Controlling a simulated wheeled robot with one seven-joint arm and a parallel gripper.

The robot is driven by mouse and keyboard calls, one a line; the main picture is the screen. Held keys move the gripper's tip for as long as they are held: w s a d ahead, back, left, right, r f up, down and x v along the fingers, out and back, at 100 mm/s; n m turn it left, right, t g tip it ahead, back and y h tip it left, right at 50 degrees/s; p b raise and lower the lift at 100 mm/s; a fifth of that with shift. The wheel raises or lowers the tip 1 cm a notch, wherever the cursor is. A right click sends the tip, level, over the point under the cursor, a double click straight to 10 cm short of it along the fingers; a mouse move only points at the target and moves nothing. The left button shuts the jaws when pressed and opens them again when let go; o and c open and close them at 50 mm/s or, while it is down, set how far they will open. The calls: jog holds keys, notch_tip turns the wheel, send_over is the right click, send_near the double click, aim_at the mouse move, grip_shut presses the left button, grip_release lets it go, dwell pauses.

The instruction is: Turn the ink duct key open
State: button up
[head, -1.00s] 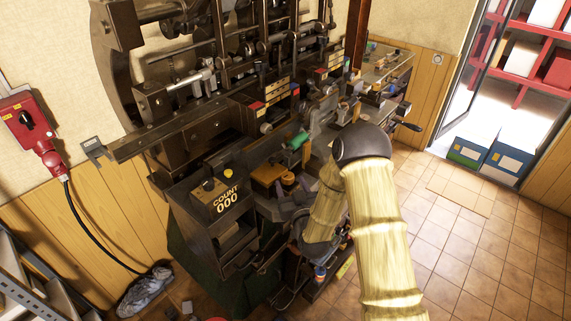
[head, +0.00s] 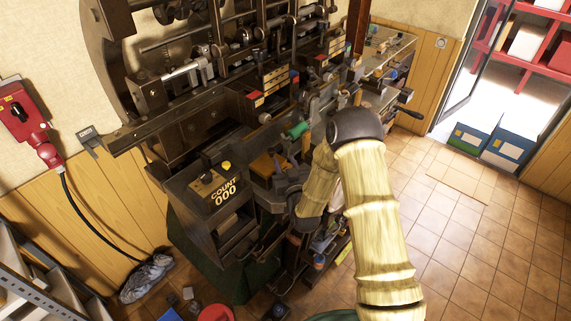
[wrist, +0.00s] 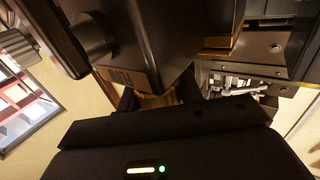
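The press (head: 190,130) is a large dark machine filling the left and middle of the head view. I cannot make out the ink duct key for certain in either view. My gripper (head: 286,188) is at the press's near side, right of the counter box (head: 222,188) marked COUNT 000. In the head view it is small, dark and partly hidden against the machine. In the wrist view its black body fills the bottom, and dark finger shapes (wrist: 158,97) reach toward a dark box-like part with a brassy plate. The finger gap and any contact are unclear.
A green roller (head: 298,130) and a brown wooden block (head: 266,166) sit on the press near my gripper. A red switch box (head: 28,120) hangs on the left wall. A red bucket (head: 216,313) stands on the floor below. The tiled floor at right is clear.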

jog(key=shift+m+h+b, duration=0.3)
jog(key=shift+h+b, duration=0.1)
jog(key=shift+b, duration=0.1)
jog(key=shift+d+f+m+t+h+b, duration=0.15)
jog(key=shift+m+t+h+b, duration=0.15)
jog(key=shift+m+h+b, duration=0.6)
jog(key=shift+d+r+m+h+b, duration=0.1)
jog(key=shift+m+h+b, duration=0.55)
jog(key=shift+h, duration=0.45)
jog(key=shift+d+r+m+h+b, duration=0.1)
jog(key=shift+m+h+b, duration=0.35)
jog(key=shift+h+b, duration=0.5)
jog(key=o, duration=1)
